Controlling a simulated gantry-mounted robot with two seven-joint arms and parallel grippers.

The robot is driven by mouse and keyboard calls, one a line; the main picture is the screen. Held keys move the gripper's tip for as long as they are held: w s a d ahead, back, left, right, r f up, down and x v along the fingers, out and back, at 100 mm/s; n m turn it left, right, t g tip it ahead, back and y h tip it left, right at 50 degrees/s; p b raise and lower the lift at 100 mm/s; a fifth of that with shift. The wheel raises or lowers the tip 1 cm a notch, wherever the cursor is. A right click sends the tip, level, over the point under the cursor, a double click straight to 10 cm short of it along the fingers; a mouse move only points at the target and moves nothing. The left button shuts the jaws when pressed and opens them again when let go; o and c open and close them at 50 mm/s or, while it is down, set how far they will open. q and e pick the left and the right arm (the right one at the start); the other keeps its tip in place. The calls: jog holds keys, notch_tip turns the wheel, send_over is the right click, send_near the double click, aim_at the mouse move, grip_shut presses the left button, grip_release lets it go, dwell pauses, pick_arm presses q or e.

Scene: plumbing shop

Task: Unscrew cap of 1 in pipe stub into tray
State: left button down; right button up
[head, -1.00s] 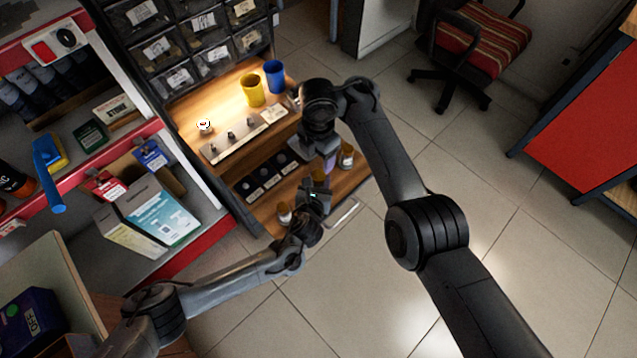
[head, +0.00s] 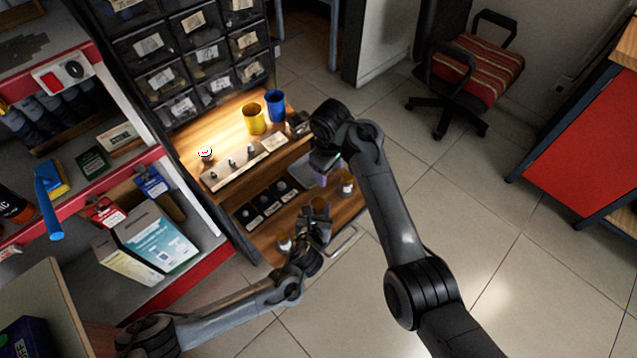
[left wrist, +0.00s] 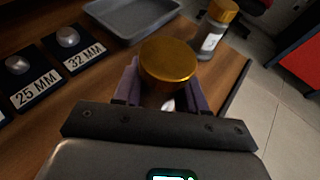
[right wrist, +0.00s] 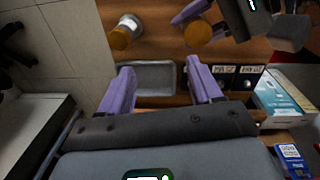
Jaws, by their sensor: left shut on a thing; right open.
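My left gripper (head: 315,222) is shut on an upright pipe stub with a golden-brown cap (left wrist: 168,62). The cap stands above the purple fingers, and the stub's body is mostly hidden. It also shows in the right wrist view (right wrist: 197,33). My right gripper (right wrist: 162,90) is open and empty, with the grey tray (right wrist: 155,75) showing between its fingers. In the head view my right gripper (head: 322,172) is above and behind the left one. The tray (left wrist: 133,15) lies just beyond the held stub in the left wrist view. I cannot read the stub's size.
Another capped stub (left wrist: 216,30) stands right of the tray, and one more (head: 284,242) stands left of my left gripper. Size pads marked 25 MM (left wrist: 34,88) and 32 MM (left wrist: 82,55) lie left. Yellow (head: 253,120) and blue (head: 275,105) cups stand on the upper shelf.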

aim_at(318, 203)
jog(key=s+a+m, duration=0.1)
jog(key=m, duration=0.2)
jog(key=s+m, duration=0.1)
jog(key=m, duration=0.2)
jog(key=s+a+m+g, duration=0.1)
jog(key=s+m, duration=0.1)
jog(key=m, duration=0.1)
jog(key=shift+a+f+m, duration=0.25)
jog(key=shift+a+m, duration=0.05)
jog(key=shift+m, duration=0.1)
jog(key=shift+s+a+f, duration=0.1)
jog(key=shift+s+f, duration=0.1)
jog(key=shift+f, duration=3.7)
jog(key=c, duration=0.9)
jog(key=o, duration=1)
